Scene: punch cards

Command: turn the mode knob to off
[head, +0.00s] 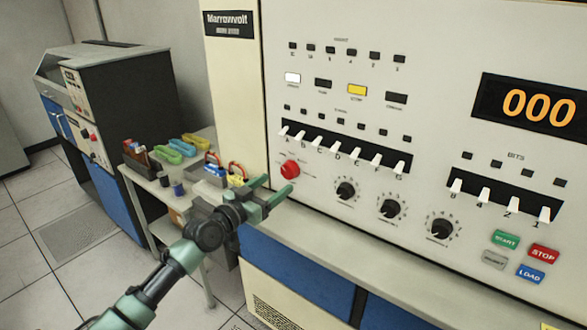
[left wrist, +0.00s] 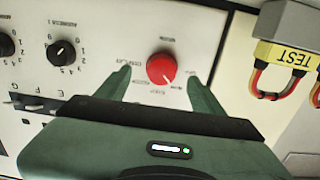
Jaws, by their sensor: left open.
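The mode knob is a round red knob (head: 290,170) on the lower left of the cream console panel (head: 310,130). In the left wrist view the red knob (left wrist: 161,68) appears between my two green fingers, with small labels around it that are too blurred to read surely. A small pale mark on it points to the lower right there. My left gripper (head: 275,190) is open, just in front of and below the knob in the head view. I see no finger clearly touching the knob. My right gripper is not in view.
Black dials (head: 346,189) and a row of white lever switches (head: 338,150) are right of and above the knob.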

